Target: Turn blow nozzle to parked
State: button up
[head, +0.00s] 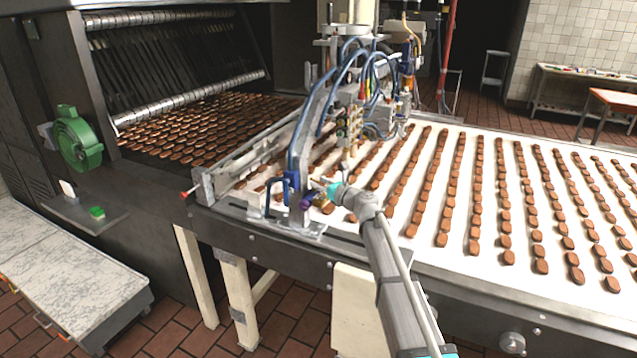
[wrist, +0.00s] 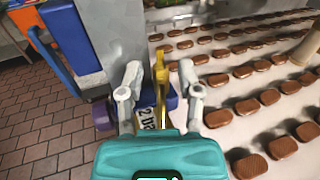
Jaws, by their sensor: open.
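My gripper (head: 322,190) reaches in from the front to the depositor frame at the belt's near edge. In the wrist view my gripper (wrist: 159,80) is open, its two grey fingers spread around a small fitting. The fitting has an upright yellow part (wrist: 160,68), a blue block (wrist: 172,101) and a tag with dark characters between the fingers. I cannot tell if the fingers touch it, nor surely which part is the blow nozzle. A purple round part (wrist: 102,113) sits left of the fingers; it also shows in the head view (head: 308,198).
A grey upright post (wrist: 112,30) and a blue bracket (head: 277,193) stand close to my gripper. The white belt (head: 420,190) carries rows of brown biscuits right beside it. Blue hoses hang above. A green motor (head: 77,140) is on the oven at left.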

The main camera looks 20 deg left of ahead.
jog(key=shift+w+a, duration=0.25)
jog(key=shift+a, duration=0.3)
grip_shut()
jog(key=shift+d, duration=0.25)
jog(key=shift+a, duration=0.2)
